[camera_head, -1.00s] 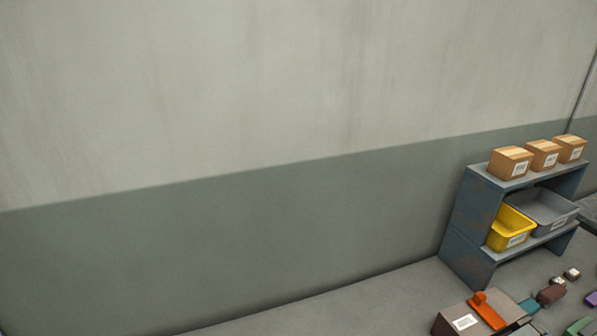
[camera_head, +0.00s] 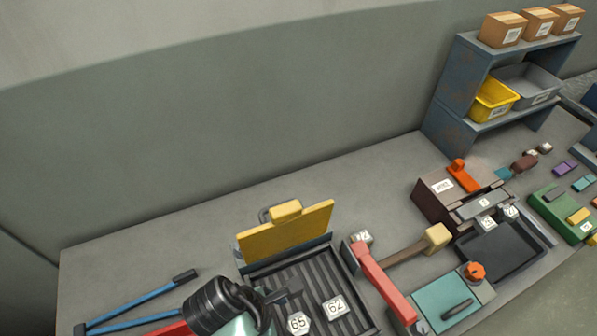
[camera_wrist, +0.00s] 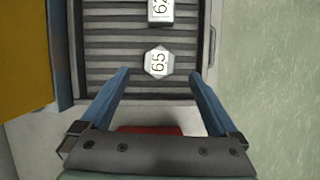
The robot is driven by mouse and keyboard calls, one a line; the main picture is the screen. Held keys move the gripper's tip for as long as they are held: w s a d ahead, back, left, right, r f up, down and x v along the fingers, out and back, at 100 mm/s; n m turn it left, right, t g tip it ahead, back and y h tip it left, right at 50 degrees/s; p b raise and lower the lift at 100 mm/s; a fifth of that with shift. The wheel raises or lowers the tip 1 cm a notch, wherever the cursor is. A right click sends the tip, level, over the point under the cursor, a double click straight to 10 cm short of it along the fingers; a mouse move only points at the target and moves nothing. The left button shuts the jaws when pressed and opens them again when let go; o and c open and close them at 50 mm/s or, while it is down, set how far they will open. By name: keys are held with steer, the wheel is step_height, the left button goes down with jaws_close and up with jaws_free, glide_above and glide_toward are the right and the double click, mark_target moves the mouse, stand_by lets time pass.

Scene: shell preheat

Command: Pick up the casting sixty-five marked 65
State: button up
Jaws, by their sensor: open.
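The casting marked 65 (camera_head: 298,322) is a small pale hexagonal piece on the dark ribbed tray (camera_head: 272,283). It also shows in the wrist view (camera_wrist: 158,61), ahead of my gripper and between the lines of its fingers. My gripper (camera_wrist: 160,80) is open and empty, with its two blue fingers wide apart. In the head view part of my gripper (camera_head: 277,295) shows beside the casting, over the tray's left side. A second casting marked 62 (camera_head: 335,307) lies to the right of it on the same tray, apart from it.
A raised yellow lid (camera_head: 288,229) stands behind the tray. A red bar (camera_head: 381,281) runs along its right side, with a hammer-like tool (camera_head: 408,248) beyond. Blue-handled tongs (camera_head: 135,303) lie left. A shelf (camera_head: 452,103) with bins stands at the back right.

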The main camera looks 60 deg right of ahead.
mark_target(299, 324)
steer(key=p+x, duration=0.1)
steer(key=x, duration=0.4)
steer(key=shift+d+f, duration=0.1)
steer(key=shift+f, duration=0.2)
steer(key=c, duration=1.5)
steer(key=shift+r, duration=0.1)
